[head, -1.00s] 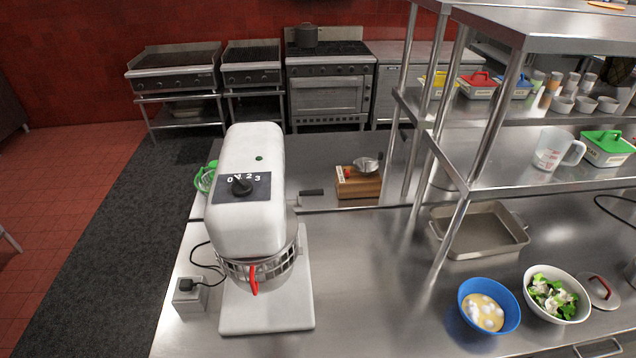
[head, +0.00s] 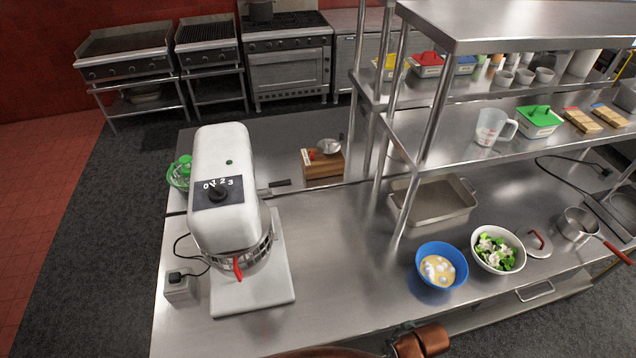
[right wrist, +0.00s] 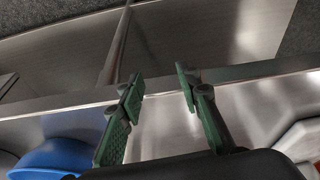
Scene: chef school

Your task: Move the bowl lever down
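The white stand mixer (head: 222,185) stands on the left part of the steel counter in the head view, with a dial on its head. A red lever (head: 238,268) hangs at the front of its metal bowl guard (head: 250,258), pointing down. The bowl itself is mostly hidden. My right gripper (right wrist: 158,84) shows in the right wrist view with its green-padded fingers apart and nothing between them. It is outside the head view, where only copper-coloured parts of my arm show at the bottom edge. My left gripper is in neither view.
A blue bowl (head: 442,280), a white bowl of greens (head: 500,232) and a metal pan (head: 432,201) stand on the right. Steel shelf posts (head: 412,165) rise behind them. A socket box (head: 181,287) sits left of the mixer. The counter right of the mixer is clear.

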